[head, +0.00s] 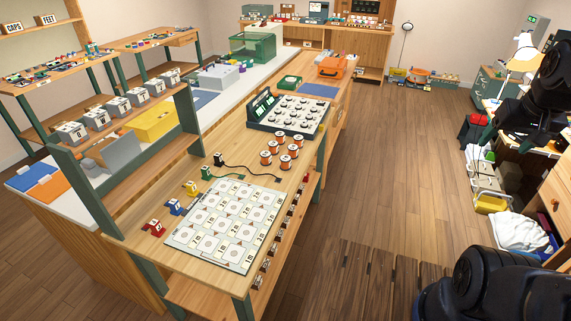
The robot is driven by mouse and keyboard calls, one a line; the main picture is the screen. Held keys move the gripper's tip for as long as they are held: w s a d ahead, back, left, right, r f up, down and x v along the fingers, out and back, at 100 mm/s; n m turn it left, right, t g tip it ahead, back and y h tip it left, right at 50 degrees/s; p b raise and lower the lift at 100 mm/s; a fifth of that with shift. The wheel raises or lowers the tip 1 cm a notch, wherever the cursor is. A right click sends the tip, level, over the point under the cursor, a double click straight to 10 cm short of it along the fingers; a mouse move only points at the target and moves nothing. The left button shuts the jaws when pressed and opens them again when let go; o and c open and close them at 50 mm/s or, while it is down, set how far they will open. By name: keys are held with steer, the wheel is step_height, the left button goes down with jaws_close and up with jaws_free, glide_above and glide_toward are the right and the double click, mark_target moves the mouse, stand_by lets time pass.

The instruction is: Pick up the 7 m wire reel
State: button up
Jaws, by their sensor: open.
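Several small orange-brown reels with pale tops stand in a cluster on the wooden workbench (140,232). One is the front reel (285,163), and another is the left reel (265,158). Their labels are too small to read, so I cannot tell which one is the 7 m wire reel. My gripper is not in view. Only dark links of my arm show at the right edge, well away from the reels.
A white printed grid mat (229,222) lies in front of the reels. A dial panel (290,116) stands just behind them. Black, green, yellow, blue and red clips line the mat's left side, with a black cable nearby. Open floor (385,180) lies right of the bench.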

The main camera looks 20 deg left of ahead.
steer(key=w+a+n+g, duration=0.2)
steer(key=w+a+n, duration=0.6)
steer(key=w+a, duration=1.1)
steer(key=n+g, duration=0.3)
steer(key=n, duration=0.9)
glide_above(285, 158)
step_height(285, 158, down, 28)
steer(key=shift+f, duration=0.15)
step_height(285, 158, down, 10)
steer(key=shift+r, duration=0.1)
steer(key=shift+c, duration=0.4)
